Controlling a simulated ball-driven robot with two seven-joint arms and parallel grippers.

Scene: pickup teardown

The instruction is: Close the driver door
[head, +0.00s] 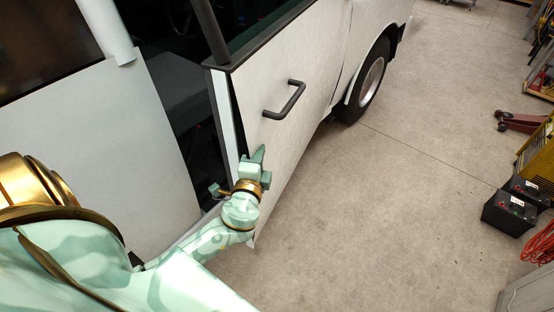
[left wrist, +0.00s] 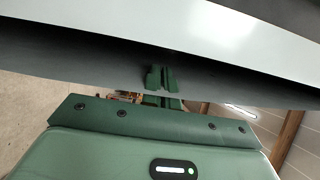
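The white driver door (head: 300,65) is in the middle of the head view. It stands ajar, with a dark gap between its edge and the cab body. Its dark handle (head: 284,100) is on the outer panel. My left gripper (head: 258,155) is at the door's lower part, below the handle and near the open edge; I cannot tell if it touches. In the left wrist view its green fingers (left wrist: 161,78) are close together, with nothing visible between them, in front of a dark surface under a pale panel (left wrist: 180,30). My right gripper is not in view.
The dark cab interior and seat (head: 182,85) show through the opening. A pale body panel (head: 95,150) is at the left. Black batteries (head: 508,212) and a red jack (head: 520,122) lie at the right. The floor between is clear.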

